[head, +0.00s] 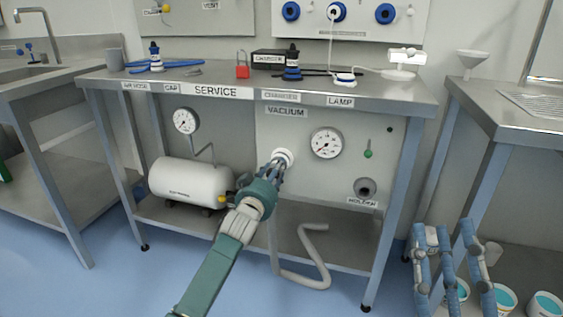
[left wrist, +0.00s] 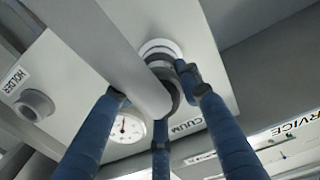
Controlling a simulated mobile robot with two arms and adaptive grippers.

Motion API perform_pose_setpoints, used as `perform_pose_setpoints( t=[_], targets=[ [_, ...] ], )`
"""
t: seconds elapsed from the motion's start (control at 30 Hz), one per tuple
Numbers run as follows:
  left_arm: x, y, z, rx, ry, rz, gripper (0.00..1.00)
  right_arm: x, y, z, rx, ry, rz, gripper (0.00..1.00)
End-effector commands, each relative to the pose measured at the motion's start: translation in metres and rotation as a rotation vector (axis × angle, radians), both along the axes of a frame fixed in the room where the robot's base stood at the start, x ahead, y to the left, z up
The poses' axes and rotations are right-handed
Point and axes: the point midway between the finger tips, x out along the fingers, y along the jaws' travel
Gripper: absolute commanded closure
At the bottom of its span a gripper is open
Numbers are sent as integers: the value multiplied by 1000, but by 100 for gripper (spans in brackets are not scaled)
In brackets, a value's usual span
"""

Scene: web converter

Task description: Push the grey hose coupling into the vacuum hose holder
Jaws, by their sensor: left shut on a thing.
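The grey hose coupling (left wrist: 172,88) is at the round white vacuum port (head: 284,157) on the panel under the bench; I cannot tell whether it is seated or just clear of it. My left gripper (head: 277,166) is shut on the coupling, its blue fingers around it in the left wrist view (left wrist: 165,85). The grey vacuum hose (head: 318,262) hangs from there and loops near the lower shelf. The hose holder (head: 366,187) is an empty grey ring on the panel's lower right, also seen in the left wrist view (left wrist: 35,105). My right gripper (head: 445,240) is open and empty at lower right.
A white tank (head: 190,182) stands on the shelf at left. The bench legs (head: 398,210) flank the space. Buckets (head: 505,298) stand at lower right.

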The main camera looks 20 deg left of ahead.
Motion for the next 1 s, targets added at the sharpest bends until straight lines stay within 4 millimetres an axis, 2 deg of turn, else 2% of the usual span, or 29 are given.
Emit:
perform_pose_setpoints(
  t=[1.0],
  targets=[
    [-11, 0, 1, 0, -2, -1, 100, 29, 2, -41, -65, 218, -14, 60]
  ],
)
